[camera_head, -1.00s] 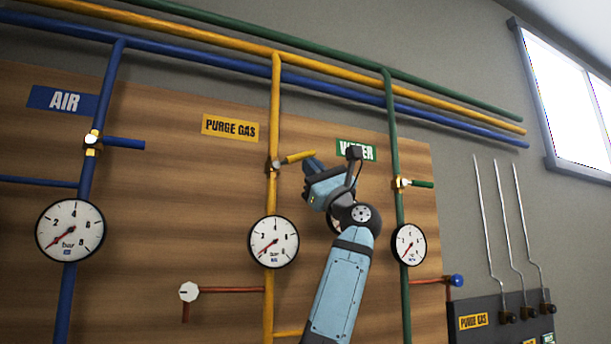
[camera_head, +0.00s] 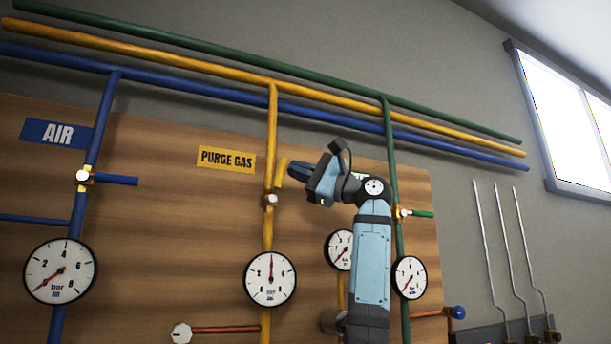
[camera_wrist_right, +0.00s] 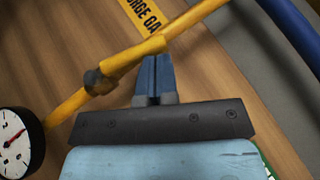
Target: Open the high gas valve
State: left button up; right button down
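The high gas valve (camera_head: 271,199) sits on the vertical yellow pipe below the PURGE GAS label (camera_head: 227,159). Its yellow handle (camera_head: 281,172) points up, nearly along the pipe and tilted slightly right. My right gripper (camera_head: 293,169) is just right of the handle. In the right wrist view its fingertips (camera_wrist_right: 155,60) are together beside the handle (camera_wrist_right: 137,52), with nothing visible between them; I cannot tell whether they touch it. The purge gas gauge (camera_head: 270,279) below has its needle pointing up. My left gripper is out of view.
A blue air valve (camera_head: 83,176) and air gauge (camera_head: 60,271) are at left. A green-handled valve (camera_head: 404,213) is just right of my arm, on the green pipe. Pipes cross the wall above. The board left of the yellow pipe is mostly clear.

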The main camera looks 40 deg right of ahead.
jog(key=shift+w+a+r, duration=0.2)
jog(key=shift+a+r, duration=0.25)
jog(key=shift+a, duration=0.3)
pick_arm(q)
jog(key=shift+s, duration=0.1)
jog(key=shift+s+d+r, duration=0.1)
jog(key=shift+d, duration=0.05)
pick_arm(e)
jog(key=shift+r, duration=0.1)
